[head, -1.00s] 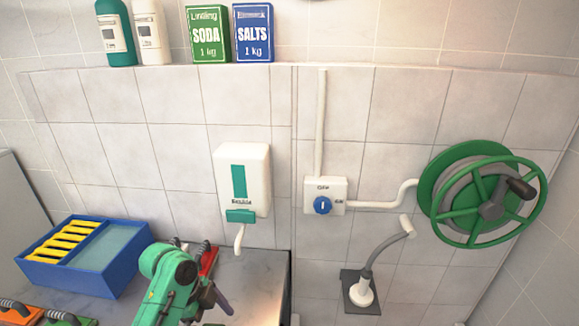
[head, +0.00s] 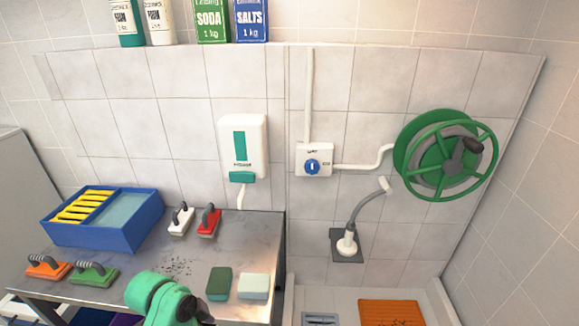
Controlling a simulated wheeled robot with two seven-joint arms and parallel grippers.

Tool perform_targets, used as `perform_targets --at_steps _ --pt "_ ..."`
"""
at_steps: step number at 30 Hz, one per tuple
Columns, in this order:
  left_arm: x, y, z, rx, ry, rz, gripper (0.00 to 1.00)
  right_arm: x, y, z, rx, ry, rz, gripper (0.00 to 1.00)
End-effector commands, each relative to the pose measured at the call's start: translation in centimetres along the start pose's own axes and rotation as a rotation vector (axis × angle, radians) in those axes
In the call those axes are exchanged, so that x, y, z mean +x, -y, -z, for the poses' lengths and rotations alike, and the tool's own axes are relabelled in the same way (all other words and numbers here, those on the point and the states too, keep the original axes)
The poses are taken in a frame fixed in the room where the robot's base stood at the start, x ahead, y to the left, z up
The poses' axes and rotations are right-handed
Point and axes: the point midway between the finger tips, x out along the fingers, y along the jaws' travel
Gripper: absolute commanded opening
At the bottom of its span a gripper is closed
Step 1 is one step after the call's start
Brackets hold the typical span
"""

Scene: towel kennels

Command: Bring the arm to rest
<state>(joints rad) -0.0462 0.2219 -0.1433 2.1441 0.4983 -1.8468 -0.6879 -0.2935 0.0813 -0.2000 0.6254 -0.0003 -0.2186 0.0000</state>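One of my arms, a green link (head: 160,298) with a dark part on its right side, comes up from the bottom edge, left of centre. It is in front of the near edge of the grey worktop (head: 140,262). Its fingers do not show, and I cannot tell from this piece whether it holds anything. My other arm is not in view.
On the worktop are a blue bin (head: 125,230), orange (head: 47,267), green (head: 93,275), white (head: 180,221) and red (head: 208,222) handled brushes, a green sponge (head: 219,283) and a pale one (head: 253,286). Dark specks lie mid-worktop. A hose reel (head: 445,155) hangs right.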

Motion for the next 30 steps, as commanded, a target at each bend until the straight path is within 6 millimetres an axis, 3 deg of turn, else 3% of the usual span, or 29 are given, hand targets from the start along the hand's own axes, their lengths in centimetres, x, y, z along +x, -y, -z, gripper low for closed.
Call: perform_targets --at_steps 8,17,26,30 --pt "0.5 -2.6 -3.9 -0.397 0.018 0.141 1.0 0.0 0.1 -1.0 0.0 0.016 0.002 0.0" --pt "-1.6 -4.8 -8.5 -0.817 0.004 0.33 1.0 0.0 0.1 -0.9 0.0 0.016 0.002 0.0" --pt "9.1 -3.6 -11.4 -0.835 0.04 0.316 1.0 2.3 0.2 -1.1 0.0 0.014 0.002 0.0" --pt "15.3 -3.8 -13.7 -0.834 0.061 0.301 1.0 3.5 0.2 -1.1 0.001 0.013 0.002 0.0"
